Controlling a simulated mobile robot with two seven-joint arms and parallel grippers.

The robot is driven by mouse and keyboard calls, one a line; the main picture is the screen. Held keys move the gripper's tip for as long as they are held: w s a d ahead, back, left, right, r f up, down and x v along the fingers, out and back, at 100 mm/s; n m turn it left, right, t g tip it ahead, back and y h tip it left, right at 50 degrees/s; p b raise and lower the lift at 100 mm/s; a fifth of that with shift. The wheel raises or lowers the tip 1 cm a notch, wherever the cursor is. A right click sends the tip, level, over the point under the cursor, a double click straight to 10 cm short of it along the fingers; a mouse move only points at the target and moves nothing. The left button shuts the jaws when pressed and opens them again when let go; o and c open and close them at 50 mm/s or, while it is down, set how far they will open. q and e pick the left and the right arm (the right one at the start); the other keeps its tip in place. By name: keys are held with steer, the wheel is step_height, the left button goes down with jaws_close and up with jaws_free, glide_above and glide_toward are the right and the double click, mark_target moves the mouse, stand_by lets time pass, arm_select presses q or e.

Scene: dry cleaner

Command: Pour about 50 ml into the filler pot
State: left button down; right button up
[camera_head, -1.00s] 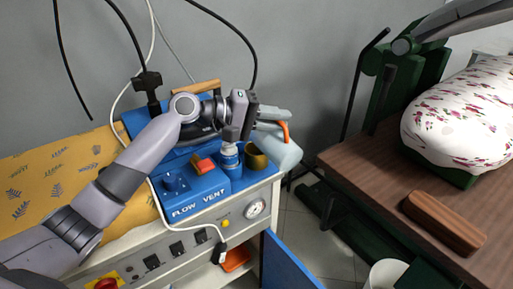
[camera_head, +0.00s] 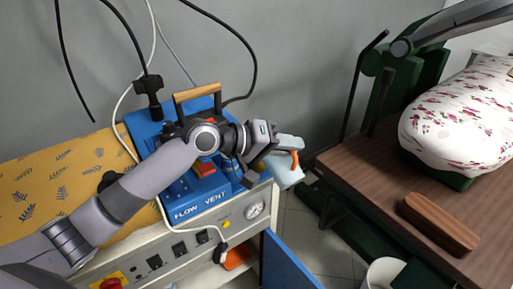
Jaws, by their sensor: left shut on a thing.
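My left gripper (camera_head: 268,143) is over the right end of the blue FLOW/VENT unit (camera_head: 188,203). It is shut on a light blue container (camera_head: 288,173) with an orange part. The container hangs tilted at the unit's right edge, and the gripper hides part of it. I cannot see its contents or any liquid flowing. The small bottle and brass-coloured pot on the unit are mostly hidden behind the gripper now, so I cannot tell where the container's mouth is relative to the pot. My right gripper is not in view.
The unit sits on a white machine with a pressure gauge (camera_head: 255,210) and an open blue door (camera_head: 290,265). A yellow patterned board (camera_head: 60,180) lies left. At right, a brown table (camera_head: 390,195) carries a wooden block (camera_head: 438,223) and a floral padded form (camera_head: 465,120).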

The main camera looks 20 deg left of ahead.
mark_target(299, 178)
arm_select(q)
steer(key=shift+s+d+f+m+p, duration=0.3)
steer(key=shift+d+m+p, duration=0.1)
steer(key=shift+p, duration=0.3)
steer(key=shift+s+d+f+m+t+y+p, duration=0.25)
steer(key=shift+f+m+y+p, duration=0.15)
steer(key=shift+f+p, duration=0.2)
steer(key=shift+s+d+f+m+t+y+p, duration=0.1)
steer(key=shift+d+f+m+t+y+p, duration=0.15)
steer(key=shift+f+m+y+p, duration=0.25)
steer(key=shift+s+d+f+m+y+p, duration=0.15)
steer(key=shift+s+d+f+m+p, duration=0.1)
steer(key=shift+f+p, duration=0.15)
steer(key=shift+s+d+f+m+y+p, duration=0.1)
steer(key=shift+d+f+m+y+p, duration=0.15)
steer(key=shift+f, duration=0.2)
steer(key=shift+s+d+f+t, duration=0.3)
steer(key=shift+f, duration=0.2)
steer(key=s+d+f+m+t+y+b, duration=0.1)
steer(key=s+d+f+m+t+y, duration=0.1)
steer(key=f, duration=0.4)
steer(key=shift+s+d+m+b, duration=0.25)
steer(key=shift+d+m+b, duration=0.15)
steer(key=shift+d+m, duration=0.45)
steer(key=shift+a+f, duration=0.1)
steer(key=shift+a, duration=0.05)
steer(key=shift+y, duration=0.3)
